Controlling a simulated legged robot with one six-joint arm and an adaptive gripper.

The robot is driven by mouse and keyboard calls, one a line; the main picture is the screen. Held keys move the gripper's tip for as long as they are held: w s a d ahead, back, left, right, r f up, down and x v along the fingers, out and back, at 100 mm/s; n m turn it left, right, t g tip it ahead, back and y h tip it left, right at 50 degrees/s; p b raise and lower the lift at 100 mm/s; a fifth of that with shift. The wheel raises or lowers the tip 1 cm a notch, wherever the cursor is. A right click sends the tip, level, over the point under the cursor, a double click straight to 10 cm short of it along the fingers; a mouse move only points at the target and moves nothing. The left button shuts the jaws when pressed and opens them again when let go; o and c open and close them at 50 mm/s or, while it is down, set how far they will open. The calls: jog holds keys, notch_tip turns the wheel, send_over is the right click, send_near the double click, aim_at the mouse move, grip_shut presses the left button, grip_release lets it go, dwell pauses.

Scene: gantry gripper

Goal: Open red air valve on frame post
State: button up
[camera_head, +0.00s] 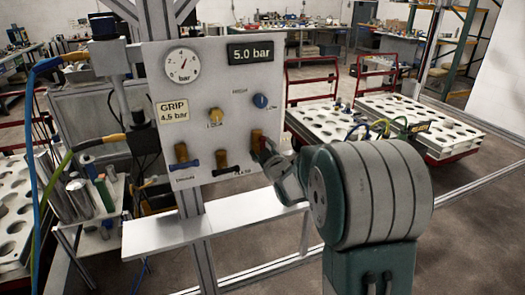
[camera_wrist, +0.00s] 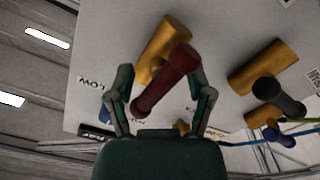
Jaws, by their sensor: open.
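The red valve handle (camera_wrist: 165,80) is a thick bar on a brass valve body (camera_wrist: 162,42) on the grey panel. In the wrist view it lies slantwise between the two fingers of my gripper (camera_wrist: 162,98), with the fingers apart on either side. I cannot tell whether either finger touches it. In the head view my gripper (camera_head: 277,168) is at the panel's lower right, by the brass valve body (camera_head: 256,138). The red handle there is small and partly mixed with my fingers.
The grey panel (camera_head: 215,95) carries a gauge (camera_head: 182,64), a "5.0 bar" display (camera_head: 250,52), a blue knob (camera_head: 261,100), a brass knob (camera_head: 215,117), a black-handled valve (camera_head: 222,165) and a blue-handled valve (camera_head: 183,163). A white shelf (camera_head: 160,232) runs below. White perforated trolleys stand behind.

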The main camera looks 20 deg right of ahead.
jog(key=s, duration=1.2)
